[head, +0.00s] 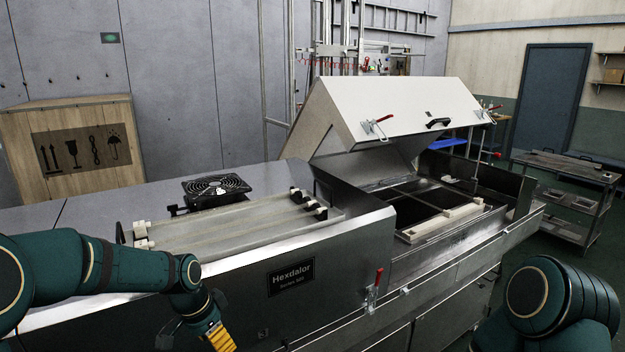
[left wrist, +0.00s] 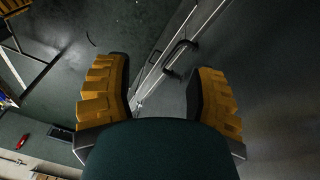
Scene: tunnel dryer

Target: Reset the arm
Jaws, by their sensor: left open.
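My left arm (head: 100,268) reaches in from the left, in front of the dryer's near end. My left gripper (head: 210,335) hangs low beside the steel front panel, at the bottom edge of the head view, with one yellow finger pad clear. In the left wrist view the gripper (left wrist: 160,100) is open, its two yellow ribbed pads wide apart with nothing between them. Behind the gap are a steel panel and a dark handle (left wrist: 180,55). My right arm (head: 550,300) shows only as a rounded green link at the lower right; its gripper is out of view.
The dryer (head: 370,240) fills the middle, its white hood (head: 390,110) raised over an open chamber. A fan (head: 215,188) and a belt section (head: 240,225) are on top. A red-handled latch (head: 376,285) is on the front. A metal cart (head: 565,185) stands right; a wooden crate (head: 25,150) stands left.

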